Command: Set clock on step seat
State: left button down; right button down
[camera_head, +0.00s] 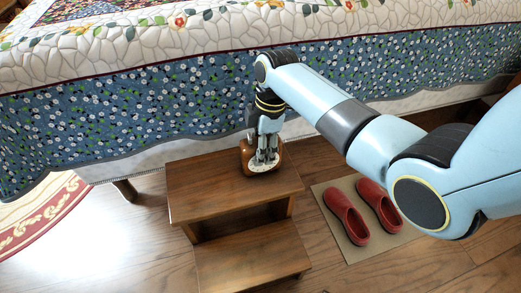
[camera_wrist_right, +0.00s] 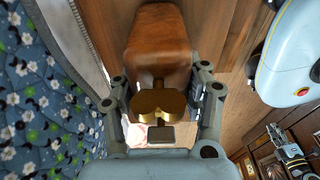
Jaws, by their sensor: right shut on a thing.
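The brown wooden clock (camera_head: 246,157) with a pale dial is at the back right of the wooden step seat's top tread (camera_head: 205,185). My right gripper (camera_head: 265,157) reaches down from above and is shut on the clock. In the right wrist view the clock's wooden body (camera_wrist_right: 160,42) and brass parts lie between the fingers of the right gripper (camera_wrist_right: 160,105). The clock looks upright and at the seat's surface, but I cannot tell if its base touches. What seems to be my left gripper (camera_wrist_right: 287,148) shows small at lower right there, its fingers unclear.
A bed with a blue floral skirt (camera_head: 150,112) and quilt stands right behind the step seat. Red clogs (camera_head: 345,215) lie on a beige mat (camera_head: 328,236) to the right. The lower step (camera_head: 250,258) is bare. A red-edged rug (camera_head: 45,215) lies at left.

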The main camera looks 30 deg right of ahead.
jog(key=shift+w, duration=0.1)
jog(key=shift+f, duration=0.15)
jog(key=c, duration=0.6)
grip_release()
